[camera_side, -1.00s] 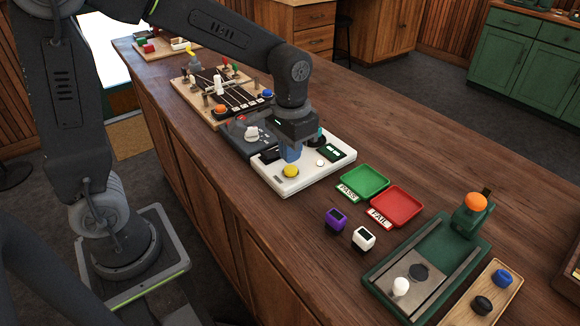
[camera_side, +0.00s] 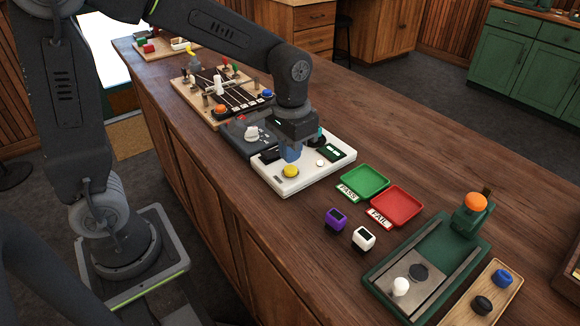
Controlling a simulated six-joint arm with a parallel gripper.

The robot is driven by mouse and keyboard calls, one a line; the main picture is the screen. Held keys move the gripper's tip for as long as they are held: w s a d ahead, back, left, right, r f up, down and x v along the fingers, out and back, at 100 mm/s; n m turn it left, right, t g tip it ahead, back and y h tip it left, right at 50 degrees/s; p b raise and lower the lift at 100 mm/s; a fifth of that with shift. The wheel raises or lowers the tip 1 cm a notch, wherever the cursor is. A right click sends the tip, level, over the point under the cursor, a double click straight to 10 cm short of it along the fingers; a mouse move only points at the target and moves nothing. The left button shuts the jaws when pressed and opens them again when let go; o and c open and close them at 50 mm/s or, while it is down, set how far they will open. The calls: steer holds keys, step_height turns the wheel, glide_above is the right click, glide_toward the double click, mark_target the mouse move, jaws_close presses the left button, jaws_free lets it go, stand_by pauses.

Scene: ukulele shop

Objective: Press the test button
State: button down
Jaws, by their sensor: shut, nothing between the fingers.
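A white tester box (camera_side: 284,187) lies on the wooden bench below my gripper. A round yellow button (camera_side: 291,171) sits near its front corner, and a small white button (camera_side: 320,163) sits to the right. A small dark display with green marks (camera_side: 333,152) is on its right side. My gripper (camera_side: 291,153) points down over the box, just behind the yellow button in the picture. It is shut and holds nothing. The fingertips are small here, and I cannot tell whether they touch the box or a blue thing by them.
Green PASS (camera_side: 379,176) and red FAIL (camera_side: 410,205) trays lie to the right. Purple (camera_side: 335,219) and white (camera_side: 363,238) small devices stand in front. A green press-like fixture (camera_side: 380,281) is at the lower right. A stringed board (camera_side: 193,97) stands behind.

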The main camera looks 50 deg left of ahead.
mark_target(291, 168)
steer(key=shift+f, duration=0.15)
stand_by(0.5)
steer(key=shift+f, duration=0.4)
steer(key=shift+f, duration=0.35)
steer(key=shift+f, duration=0.6)
steer(key=shift+r, duration=3.85)
